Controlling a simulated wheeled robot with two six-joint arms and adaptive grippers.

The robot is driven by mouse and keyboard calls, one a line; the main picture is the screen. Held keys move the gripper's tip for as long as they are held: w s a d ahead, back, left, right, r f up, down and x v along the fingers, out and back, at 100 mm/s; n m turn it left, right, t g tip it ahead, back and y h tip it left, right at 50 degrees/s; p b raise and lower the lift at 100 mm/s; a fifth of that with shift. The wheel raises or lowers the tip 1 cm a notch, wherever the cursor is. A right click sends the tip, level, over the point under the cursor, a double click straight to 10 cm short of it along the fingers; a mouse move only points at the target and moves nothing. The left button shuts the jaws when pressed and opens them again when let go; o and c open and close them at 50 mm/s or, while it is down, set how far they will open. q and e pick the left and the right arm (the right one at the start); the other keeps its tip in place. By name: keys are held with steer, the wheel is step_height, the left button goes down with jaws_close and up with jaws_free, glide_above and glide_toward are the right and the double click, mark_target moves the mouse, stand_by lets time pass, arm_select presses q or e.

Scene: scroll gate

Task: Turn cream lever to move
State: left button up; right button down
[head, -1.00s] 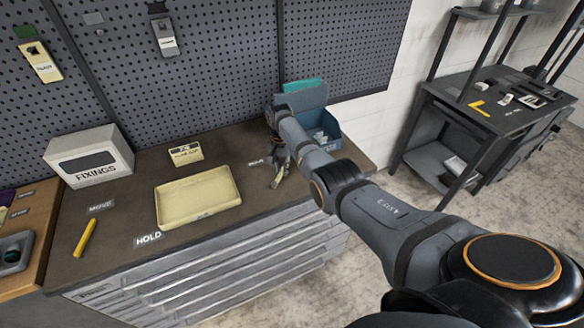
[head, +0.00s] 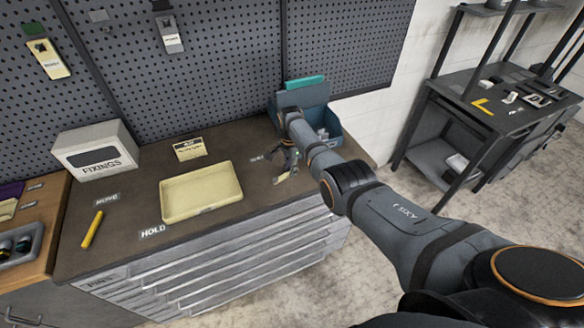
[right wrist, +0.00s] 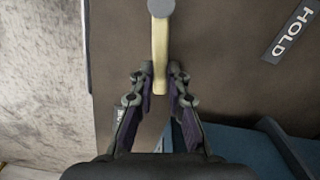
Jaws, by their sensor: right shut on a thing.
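The cream lever (right wrist: 160,55) shows in the right wrist view as a pale bar running down from a round grey knob at the top edge. Its lower end lies between the fingers of my right gripper (right wrist: 160,76), which is shut on it. In the head view my right gripper (head: 287,158) is low over the right part of the bench top; a small cream part of the lever (head: 283,177) shows under it, and the rest is hidden. A HOLD label (right wrist: 290,32) lies to the lever's right in the wrist view. My left gripper is not in view.
A cream tray (head: 201,213) and a yellow bar (head: 92,229) lie on the bench, with MOVE (head: 107,199) and HOLD (head: 153,232) labels. A FIXINGS box (head: 96,150) stands at the back left. A blue bin (head: 330,123) stands close behind my right gripper.

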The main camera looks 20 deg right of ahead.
steer(key=shift+r, duration=0.1)
steer(key=c, duration=1.3)
jaws_free()
step_height(320, 180, up, 12)
steer(key=shift+f, duration=0.1)
